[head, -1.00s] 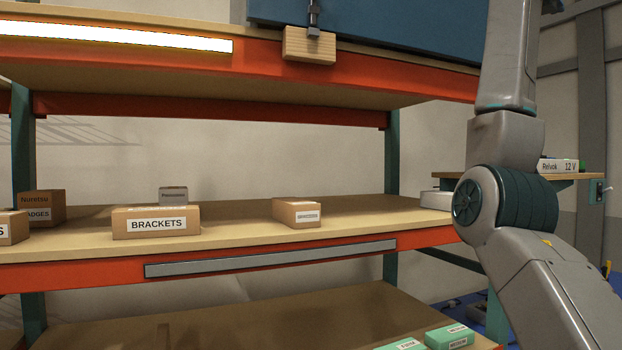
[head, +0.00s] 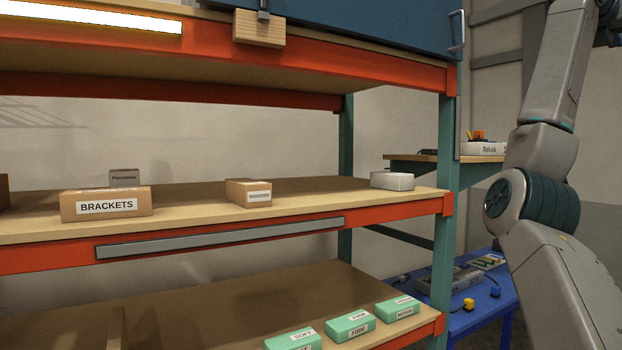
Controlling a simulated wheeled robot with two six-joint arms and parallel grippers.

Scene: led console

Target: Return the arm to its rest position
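My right arm (head: 535,190) rises along the right side of the head view, bent at a dark teal joint. Its upper link runs up and out past the top right corner, so its gripper is out of view. My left arm and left gripper do not show. The visible part of the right arm is in front of the wall and apart from the shelf rack in the picture.
An orange shelf rack (head: 395,217) fills the left and middle. It holds a BRACKETS box (head: 105,204), a smaller carton (head: 248,193) and green boxes (head: 348,327). A blue cabinet (head: 400,22) sits above. A blue table (head: 480,310) stands low at right.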

